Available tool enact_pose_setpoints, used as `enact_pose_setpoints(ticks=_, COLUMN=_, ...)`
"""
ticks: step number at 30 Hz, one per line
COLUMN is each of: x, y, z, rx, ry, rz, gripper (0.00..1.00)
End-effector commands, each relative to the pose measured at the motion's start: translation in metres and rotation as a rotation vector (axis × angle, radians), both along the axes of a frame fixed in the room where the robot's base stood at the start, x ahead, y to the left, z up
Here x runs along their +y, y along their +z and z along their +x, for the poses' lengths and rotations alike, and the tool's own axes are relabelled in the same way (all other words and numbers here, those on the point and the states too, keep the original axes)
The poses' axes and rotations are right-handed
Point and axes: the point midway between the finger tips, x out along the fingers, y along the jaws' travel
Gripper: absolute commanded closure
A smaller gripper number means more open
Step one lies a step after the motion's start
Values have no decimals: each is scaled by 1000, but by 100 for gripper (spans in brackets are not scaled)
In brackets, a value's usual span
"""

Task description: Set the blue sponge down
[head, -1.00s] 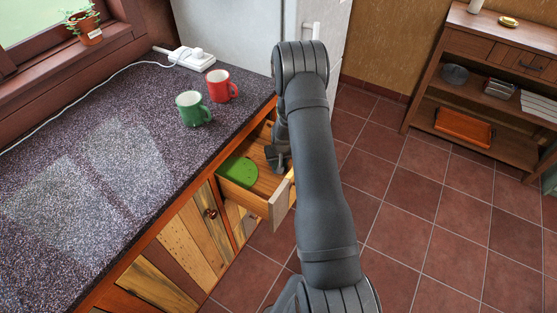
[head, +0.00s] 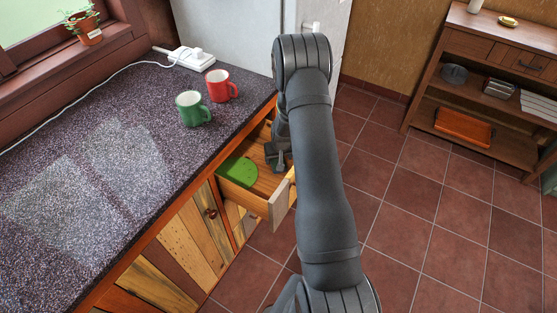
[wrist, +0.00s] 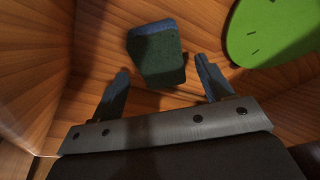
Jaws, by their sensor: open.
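The blue sponge (wrist: 156,55) lies on the wooden floor of the open drawer (head: 263,206) in the wrist view. It has a blue edge and a dark green face. My gripper (wrist: 161,82) is open, with one finger on each side of the sponge's near end and a gap to each finger. In the head view my gripper (head: 276,154) is down inside the drawer, and my arm hides much of it. I cannot make out the sponge there.
A green round object (head: 239,171) lies in the drawer beside my gripper; it also shows in the wrist view (wrist: 272,30). The drawer walls stand close around my gripper. A green mug (head: 190,109) and a red mug (head: 219,87) stand on the counter (head: 100,150) above.

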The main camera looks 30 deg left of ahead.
Motion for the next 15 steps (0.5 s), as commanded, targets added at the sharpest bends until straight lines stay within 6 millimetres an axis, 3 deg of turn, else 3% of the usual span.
enact_pose_setpoints(ticks=9, x=-11, y=58, z=-11, rx=-2, ry=-1, rz=2, gripper=28)
enact_pose_setpoints(ticks=15, x=-16, y=83, z=-16, rx=-1, ry=-1, rz=2, gripper=28)
